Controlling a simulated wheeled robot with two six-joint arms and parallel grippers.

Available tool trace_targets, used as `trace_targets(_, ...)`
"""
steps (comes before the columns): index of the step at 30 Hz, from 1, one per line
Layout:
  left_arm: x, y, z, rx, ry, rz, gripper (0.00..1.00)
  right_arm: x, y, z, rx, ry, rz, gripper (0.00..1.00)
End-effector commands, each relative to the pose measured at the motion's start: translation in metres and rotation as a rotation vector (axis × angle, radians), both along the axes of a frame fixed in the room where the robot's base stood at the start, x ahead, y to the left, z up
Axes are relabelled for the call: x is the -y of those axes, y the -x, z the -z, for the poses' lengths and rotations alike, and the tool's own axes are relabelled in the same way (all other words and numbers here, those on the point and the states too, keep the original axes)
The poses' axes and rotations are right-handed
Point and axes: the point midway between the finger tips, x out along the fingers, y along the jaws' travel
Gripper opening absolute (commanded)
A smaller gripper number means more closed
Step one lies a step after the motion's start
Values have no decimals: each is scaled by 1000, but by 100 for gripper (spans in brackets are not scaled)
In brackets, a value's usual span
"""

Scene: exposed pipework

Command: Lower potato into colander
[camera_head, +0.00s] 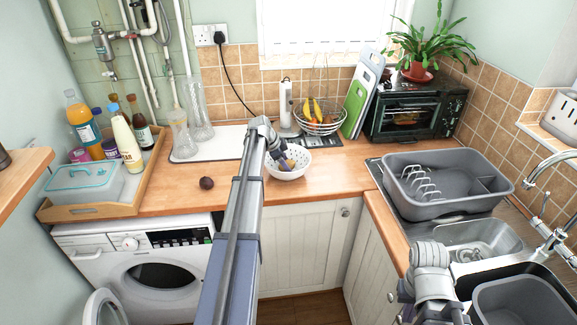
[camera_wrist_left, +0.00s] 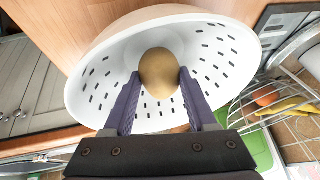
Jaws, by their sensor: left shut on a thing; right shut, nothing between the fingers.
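The potato (camera_wrist_left: 158,73) is light brown and oval. My left gripper (camera_wrist_left: 157,95) is shut on it, with one purple finger on each side. The potato also shows in the head view (camera_head: 290,164), at the white colander (camera_head: 300,172) on the wooden counter. In the left wrist view the colander's slotted inner wall (camera_wrist_left: 222,68) is around and behind the potato. I cannot tell whether the potato touches the bottom. Part of my right arm shows at the lower right of the head view; its fingers are not visible.
A dark round fruit (camera_head: 207,183) lies on the counter left of the colander. Behind stand a wire fruit basket (camera_head: 320,126) with bananas, a green board (camera_head: 355,108) and a toaster oven (camera_head: 412,110). Glass vases (camera_head: 181,135) are at left. A grey dish rack (camera_head: 440,190) is at right.

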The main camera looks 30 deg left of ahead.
Motion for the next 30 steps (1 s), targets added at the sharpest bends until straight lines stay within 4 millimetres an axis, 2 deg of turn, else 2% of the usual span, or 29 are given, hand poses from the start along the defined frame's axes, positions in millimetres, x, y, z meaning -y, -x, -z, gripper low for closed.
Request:
trace_targets(23, 0, 0, 4, 0, 0, 0, 1, 0, 0, 4, 0, 0, 0, 0)
trace_targets(24, 0, 0, 4, 0, 0, 0, 62, 0, 0, 4, 0, 0, 0, 0)
trace_targets(30, 0, 0, 4, 0, 0, 0, 84, 0, 0, 4, 0, 0, 0, 0)
